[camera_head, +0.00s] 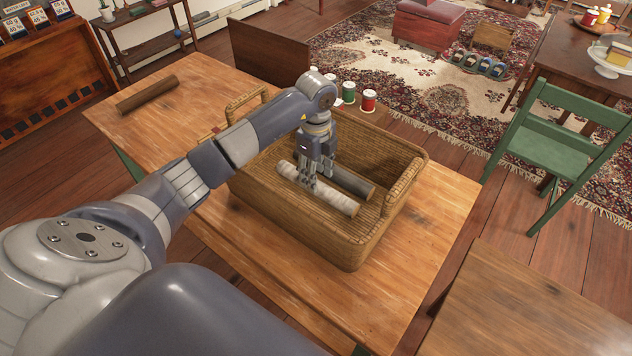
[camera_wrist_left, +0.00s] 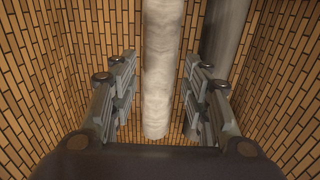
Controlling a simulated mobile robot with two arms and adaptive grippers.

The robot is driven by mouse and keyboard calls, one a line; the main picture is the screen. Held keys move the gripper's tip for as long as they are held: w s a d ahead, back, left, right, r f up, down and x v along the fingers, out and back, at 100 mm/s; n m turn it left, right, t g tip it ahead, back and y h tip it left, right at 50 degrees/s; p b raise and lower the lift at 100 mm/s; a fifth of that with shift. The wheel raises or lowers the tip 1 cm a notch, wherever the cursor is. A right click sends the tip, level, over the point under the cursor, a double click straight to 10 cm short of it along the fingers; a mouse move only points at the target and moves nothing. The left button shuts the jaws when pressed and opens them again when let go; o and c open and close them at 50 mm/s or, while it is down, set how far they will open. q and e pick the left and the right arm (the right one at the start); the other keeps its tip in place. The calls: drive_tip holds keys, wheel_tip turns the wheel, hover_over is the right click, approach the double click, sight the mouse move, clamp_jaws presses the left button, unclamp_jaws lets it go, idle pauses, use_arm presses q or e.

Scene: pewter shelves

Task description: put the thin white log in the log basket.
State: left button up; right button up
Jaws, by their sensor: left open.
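The thin white log (camera_head: 328,196) lies inside the wicker log basket (camera_head: 408,183), on its floor as far as I can tell. A thicker grey-brown log (camera_head: 352,181) lies beside it in the basket. My left gripper (camera_head: 312,184) reaches down into the basket over the white log. In the left wrist view the white log (camera_wrist_left: 160,75) runs between the two spread fingers of my left gripper (camera_wrist_left: 160,105), with a gap on each side. The grey log also shows in the left wrist view (camera_wrist_left: 224,35), to the right. My right gripper is not in view.
The basket stands on a wooden table (camera_head: 205,85), its walls close around my gripper. A brown log (camera_head: 147,94) lies at the table's far left. Several spools (camera_head: 368,101) stand behind the basket. A green chair (camera_head: 555,140) is at the right.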

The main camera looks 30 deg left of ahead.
use_arm(q)
wheel_tip(320, 180, up, 8)
drive_tip(key=shift+b, duration=0.3)
idle(0.3)
